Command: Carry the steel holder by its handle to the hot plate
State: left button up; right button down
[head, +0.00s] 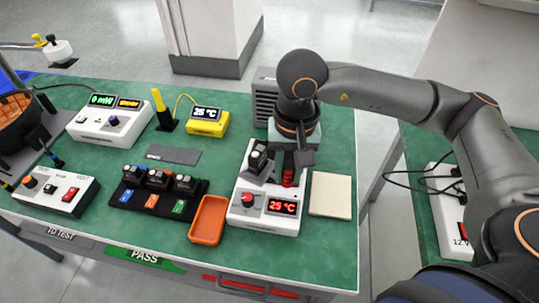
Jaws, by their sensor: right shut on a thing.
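The hot plate (250,218) is a white box on the green bench, with a red knob and a red display reading 25 °C. The steel holder (262,172) is a small grey piece with a dark part on it, at the upper left of the hot plate's top. A red handle-like piece (288,177) shows to its right. My right gripper (297,160) comes from above and is shut at this red piece, partly hiding it. I cannot tell whether the holder touches the plate. My left gripper is not in view.
A cream square pad (331,195) lies right of the hot plate, and an orange tray (208,220) lies left. A black rack (150,202) with several dark parts stands farther left. A yellow meter (208,122) and a grey vented box (265,95) stand behind.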

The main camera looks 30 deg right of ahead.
jog(key=m, duration=0.1)
jog(key=r+m, duration=0.1)
jog(key=shift+s+m, duration=0.3)
jog(key=s+d+r+m+p, duration=0.1)
jog(key=s+r+m, duration=0.2)
jog(key=m, duration=0.9)
jog(key=w+f, duration=0.3)
jog(key=w, duration=0.1)
jog(key=w+f+p, duration=0.1)
jog(key=w+f, duration=0.3)
jog(key=w, duration=0.1)
jog(key=w+f+p, duration=0.1)
jog(key=w+f, duration=0.2)
jog(key=w, duration=0.1)
jog(key=shift+w+d+f, duration=0.15)
jog(key=shift+w+d, duration=0.15)
jog(key=shift+d, duration=0.1)
notch_tip(320, 180, down, 2)
jog(key=shift+f+p, duration=0.25)
jog(key=shift+p, duration=0.25)
jog(key=shift+f, duration=0.25)
jog(key=shift+f, duration=0.1)
